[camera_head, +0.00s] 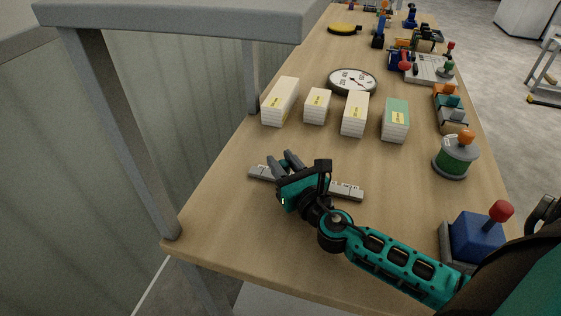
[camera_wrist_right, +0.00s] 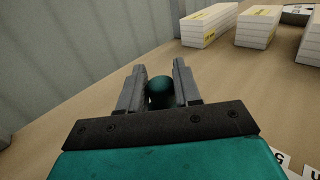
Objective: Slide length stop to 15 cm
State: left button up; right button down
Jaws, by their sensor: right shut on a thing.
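A grey bar with a printed scale (camera_head: 346,190) lies on the wooden table, running left to right. My right gripper (camera_head: 282,162) reaches over the left half of the bar and hides its middle. In the wrist view the fingers of my right gripper (camera_wrist_right: 157,82) are closed around a dark teal round knob (camera_wrist_right: 159,90), which I take to be the knob of the length stop. The stop's body and its scale reading are hidden. My left gripper is not in view.
Several white stacked blocks (camera_head: 281,101) with yellow labels stand behind the bar, with a dial (camera_head: 352,81) beyond. A green cylinder (camera_head: 455,156) and a blue box with a red knob (camera_head: 476,238) stand at the right. A grey frame post (camera_head: 125,135) rises at the left edge.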

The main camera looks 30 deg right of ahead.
jog(key=c, duration=0.9)
grip_release()
jog(key=s, duration=0.4)
jog(key=s+b, duration=0.1)
jog(key=s, duration=0.3)
jog(key=s+b, duration=0.1)
jog(key=s, duration=0.2)
jog(key=shift+s+a+f, duration=0.1)
jog(key=shift+s+a, duration=0.3)
jog(key=shift+s, duration=0.55)
